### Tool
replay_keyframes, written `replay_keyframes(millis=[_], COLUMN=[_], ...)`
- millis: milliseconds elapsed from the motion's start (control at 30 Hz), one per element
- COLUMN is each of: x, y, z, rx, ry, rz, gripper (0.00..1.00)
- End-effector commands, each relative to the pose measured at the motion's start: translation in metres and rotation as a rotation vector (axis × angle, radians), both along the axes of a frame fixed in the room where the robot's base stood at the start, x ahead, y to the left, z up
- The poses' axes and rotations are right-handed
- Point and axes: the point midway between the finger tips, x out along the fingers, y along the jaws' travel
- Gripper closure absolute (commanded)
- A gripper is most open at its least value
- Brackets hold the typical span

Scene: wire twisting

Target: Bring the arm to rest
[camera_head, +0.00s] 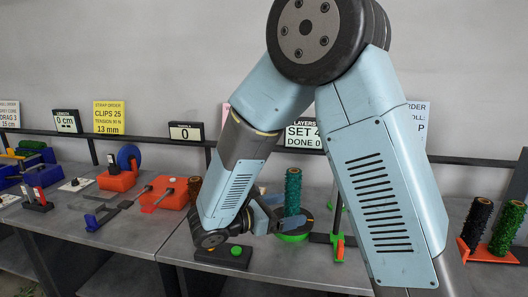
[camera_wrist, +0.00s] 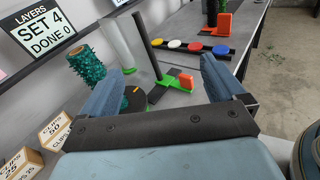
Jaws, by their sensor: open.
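My arm bends down from the top of the head view to the bench (camera_head: 130,225). My gripper (camera_wrist: 163,82) is open in the wrist view, with its two blue fingers wide apart and nothing held between them. In the head view my gripper (camera_head: 268,212) is low over the bench, partly hidden behind my own arm, left of a teal bristly roll (camera_head: 292,190). The roll also shows in the wrist view (camera_wrist: 90,78), left of the left finger. A black post (camera_wrist: 147,48) with a green base and orange block shows beyond the fingers.
A black box with a green button (camera_head: 236,250) sits below my wrist. A sign reading SET 4, DONE 0 (camera_head: 303,136) stands behind. Red blocks (camera_head: 117,180) and tools fill the left. Clip boxes (camera_wrist: 54,131) stand at left in the wrist view, coloured discs (camera_wrist: 198,46) beyond.

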Motion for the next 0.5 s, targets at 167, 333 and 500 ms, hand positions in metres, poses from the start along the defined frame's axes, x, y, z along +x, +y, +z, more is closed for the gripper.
replay_keyframes(millis=[167,333,500], x=[-0.008,-0.024,-0.047], y=[-0.031,-0.072,-0.108], z=[0.014,0.030,0.042], rx=[0.103,0.263,0.447], ry=[-0.022,-0.066,-0.128], rz=[-0.101,-0.249,-0.406], gripper=[0.04,0.04,0.04])
